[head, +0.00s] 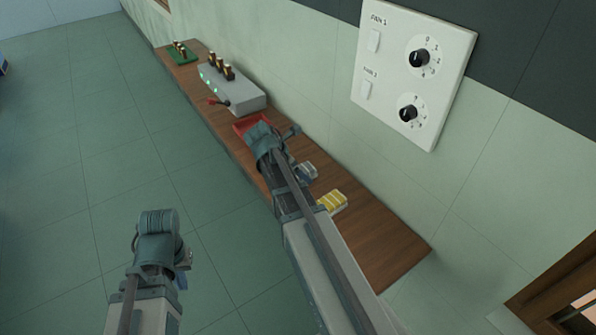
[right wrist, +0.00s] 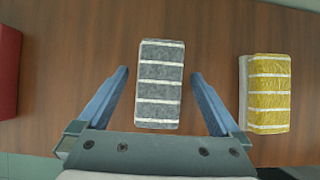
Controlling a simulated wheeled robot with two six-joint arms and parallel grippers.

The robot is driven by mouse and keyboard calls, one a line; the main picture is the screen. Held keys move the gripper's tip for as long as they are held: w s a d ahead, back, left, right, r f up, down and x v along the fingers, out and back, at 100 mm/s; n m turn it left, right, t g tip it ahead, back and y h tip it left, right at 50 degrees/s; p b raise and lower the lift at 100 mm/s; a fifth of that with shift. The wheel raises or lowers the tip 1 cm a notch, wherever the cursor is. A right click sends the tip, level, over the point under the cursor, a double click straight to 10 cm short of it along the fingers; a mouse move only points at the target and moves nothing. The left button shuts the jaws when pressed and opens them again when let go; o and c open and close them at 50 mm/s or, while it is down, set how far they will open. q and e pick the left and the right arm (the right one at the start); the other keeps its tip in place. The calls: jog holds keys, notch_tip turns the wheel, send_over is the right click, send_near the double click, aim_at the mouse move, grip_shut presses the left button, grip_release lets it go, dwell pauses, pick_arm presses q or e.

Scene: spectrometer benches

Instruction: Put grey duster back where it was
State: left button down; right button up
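The grey duster (right wrist: 160,85), with white stripes, lies on the brown wooden shelf (right wrist: 215,45) in the right wrist view. My right gripper (right wrist: 160,73) is open, with one blue finger to either side of the duster and a gap showing at both sides. In the head view the duster is mostly hidden by my right arm; a grey patch beside it (head: 308,171) may be the duster or my gripper. My left gripper (head: 183,268) hangs empty-looking over the floor, its fingers too small and hidden to judge.
A yellow striped duster (head: 332,202) lies to the right of the grey one. A red tray (head: 246,124), a grey box with green lights (head: 232,92) and a green board (head: 180,54) stand further along. A white switch panel (head: 413,70) hangs on the wall. The shelf's near right end is bare.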

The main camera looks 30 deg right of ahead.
jog(key=p+v, duration=1)
jog(key=v, duration=0.2)
jog(key=s+a+f+m+y, duration=0.1)
jog(key=s+a+m+y, duration=0.1)
jog(key=s+a+m, duration=0.5)
jog(key=s+a+f+m+y, duration=0.2)
jog(key=s+a+m, duration=0.6)
jog(key=a, duration=0.9)
jog(key=shift+s+f+g+y, duration=0.2)
jog(key=shift+s+g+y, duration=0.1)
jog(key=shift+s+y, duration=0.35)
jog(key=shift+w, duration=0.1)
jog(key=shift+f, duration=0.2)
